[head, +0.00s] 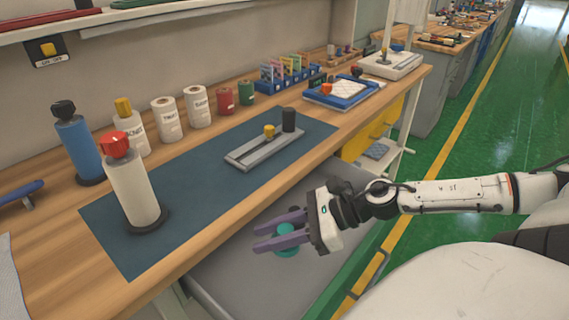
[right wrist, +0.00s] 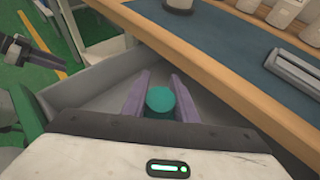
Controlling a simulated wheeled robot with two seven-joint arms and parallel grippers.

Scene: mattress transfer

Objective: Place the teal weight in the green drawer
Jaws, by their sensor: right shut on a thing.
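The teal weight (head: 287,249) is between the purple fingers of my right gripper (head: 266,232), which is shut on it. In the right wrist view the weight (right wrist: 160,99) shows as a round teal top between the two fingers. Below the gripper in the head view is an open drawer (head: 225,285) with a grey inside, under the front edge of the workbench. The gripper and weight are over this drawer; their exact height above its floor is hard to judge. My left gripper is not in the head view.
The wooden workbench (head: 185,265) edge runs close beside my right gripper. On its dark blue mat (head: 200,190) are a grey slotted fixture (head: 262,150) and a white bottle with a red cap (head: 132,190). A yellow cabinet (head: 368,135) stands beyond the drawer.

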